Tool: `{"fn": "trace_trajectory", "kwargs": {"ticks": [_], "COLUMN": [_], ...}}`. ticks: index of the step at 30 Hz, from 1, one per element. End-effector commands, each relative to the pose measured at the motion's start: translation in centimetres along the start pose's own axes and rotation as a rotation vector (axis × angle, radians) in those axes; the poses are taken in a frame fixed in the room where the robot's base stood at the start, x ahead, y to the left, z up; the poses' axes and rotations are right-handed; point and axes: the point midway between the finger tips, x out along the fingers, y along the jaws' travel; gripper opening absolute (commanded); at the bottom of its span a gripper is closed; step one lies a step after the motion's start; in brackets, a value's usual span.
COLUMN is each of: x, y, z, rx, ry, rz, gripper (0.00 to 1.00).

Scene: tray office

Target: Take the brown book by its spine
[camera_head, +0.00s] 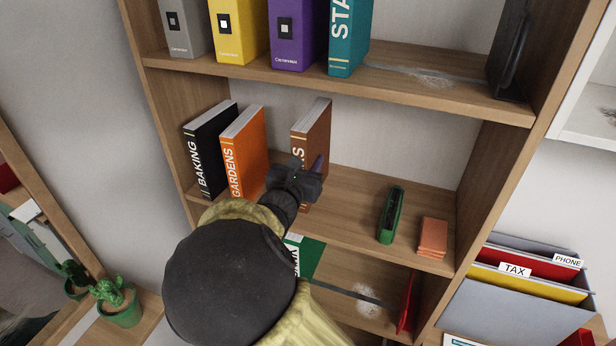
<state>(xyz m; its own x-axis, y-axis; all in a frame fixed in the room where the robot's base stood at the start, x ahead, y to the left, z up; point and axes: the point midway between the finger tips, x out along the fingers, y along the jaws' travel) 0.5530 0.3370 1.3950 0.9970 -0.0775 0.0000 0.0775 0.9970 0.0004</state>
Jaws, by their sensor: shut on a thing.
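The brown book (318,133) stands upright on the middle shelf, to the right of the orange "GARDENS" book, with a gap between them. White letters show on its spine, ending in "S"; the rest is covered. My gripper (308,180) is at the lower part of the spine, shut on the brown book. My arm hides the lower part of the book and the gripper's far finger is only partly visible.
The orange book (243,150) and black "BAKING" book (207,150) stand at left. A green stapler (391,214) and a reddish stack (432,237) lie to the right on the shelf (350,200). Binders, including a purple one (292,35), stand on the shelf above.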

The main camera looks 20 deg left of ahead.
Motion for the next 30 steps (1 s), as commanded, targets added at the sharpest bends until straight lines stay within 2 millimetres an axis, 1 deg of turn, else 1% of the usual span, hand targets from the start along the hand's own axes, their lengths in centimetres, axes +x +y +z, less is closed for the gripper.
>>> {"fn": "trace_trajectory", "kwargs": {"ticks": [3, 6, 9, 12, 30], "x": [0.1, 0.1, 0.0, 0.0, 0.1], "y": [-0.1, -0.1, 0.0, 0.0, -0.1], "z": [2.1, 3.6, 4.8, 5.5, 5.7], "rx": [0.010, 0.007, 0.006, 0.003, 0.000], "ry": [-0.005, -0.005, -0.003, -0.003, -0.003], "rz": [-0.001, -0.001, -0.001, 0.000, -0.001], "gripper": [0.00, 0.00, 0.00, 0.00, 0.00]}}
